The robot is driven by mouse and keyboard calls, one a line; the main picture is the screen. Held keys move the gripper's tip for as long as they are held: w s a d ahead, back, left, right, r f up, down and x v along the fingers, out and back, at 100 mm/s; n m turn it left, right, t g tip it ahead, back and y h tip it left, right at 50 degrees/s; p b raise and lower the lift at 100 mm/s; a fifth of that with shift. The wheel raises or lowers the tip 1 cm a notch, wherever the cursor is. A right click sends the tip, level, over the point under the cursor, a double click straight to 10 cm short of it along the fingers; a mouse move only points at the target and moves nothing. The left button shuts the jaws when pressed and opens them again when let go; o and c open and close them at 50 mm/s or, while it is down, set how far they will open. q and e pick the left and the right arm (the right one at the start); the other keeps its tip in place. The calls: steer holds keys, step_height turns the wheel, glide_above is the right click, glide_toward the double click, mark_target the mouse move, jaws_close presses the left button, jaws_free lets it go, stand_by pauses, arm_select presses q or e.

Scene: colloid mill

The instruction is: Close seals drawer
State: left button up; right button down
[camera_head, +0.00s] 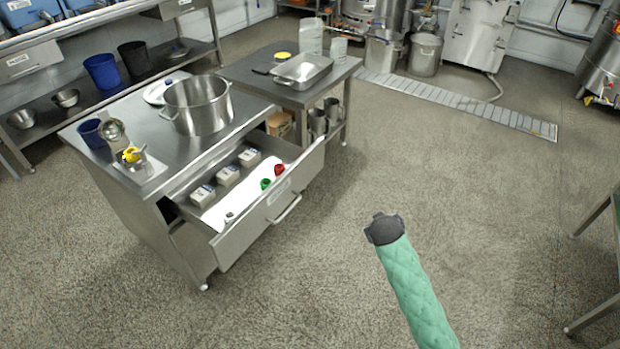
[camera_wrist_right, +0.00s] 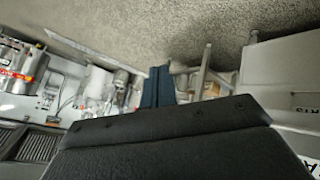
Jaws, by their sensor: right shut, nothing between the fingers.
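The seals drawer (camera_head: 248,228) is pulled out from the steel table on the left in the head view. Its handle (camera_head: 285,210) is on its front panel, below a small label. Several small boxes (camera_head: 227,175), a red piece (camera_head: 279,169) and a green piece (camera_head: 265,184) lie inside it. My right arm in a green sleeve rises from the bottom right and ends in a dark tip, right of the drawer and apart from it. My right gripper (camera_wrist_right: 160,85) shows in the right wrist view with its dark fingers together and empty. My left gripper is not in view.
The steel table (camera_head: 135,105) carries a large pot (camera_head: 198,105), a blue cup (camera_head: 91,133) and small utensils. A second table (camera_head: 245,70) with a metal tray stands behind. Floor between the drawer and my arm is clear. A table edge (camera_head: 595,215) stands far right.

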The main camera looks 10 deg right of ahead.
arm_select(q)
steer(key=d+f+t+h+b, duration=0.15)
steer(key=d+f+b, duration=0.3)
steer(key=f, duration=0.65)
arm_select(e)
steer(key=w+d+r+n+t+h, duration=0.1)
steer(key=w+d+r+n+t, duration=0.2)
steer(key=w+r+n+t, duration=0.4)
steer(key=w+d+r+n+t, duration=0.4)
steer(key=w+r+t, duration=0.1)
steer(key=w+r, duration=0.4)
steer(key=n+g+y, duration=0.8)
steer(key=n+y, duration=1)
steer(key=n, duration=1.4)
glide_toward(302, 160)
arm_select(q)
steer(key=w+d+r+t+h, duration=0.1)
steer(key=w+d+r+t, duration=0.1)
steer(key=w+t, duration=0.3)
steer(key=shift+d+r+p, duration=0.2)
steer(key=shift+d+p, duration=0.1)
steer(key=shift+p, duration=0.05)
arm_select(e)
steer(key=x, duration=0.7)
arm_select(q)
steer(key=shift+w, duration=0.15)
arm_select(e)
steer(key=shift+w, duration=0.1)
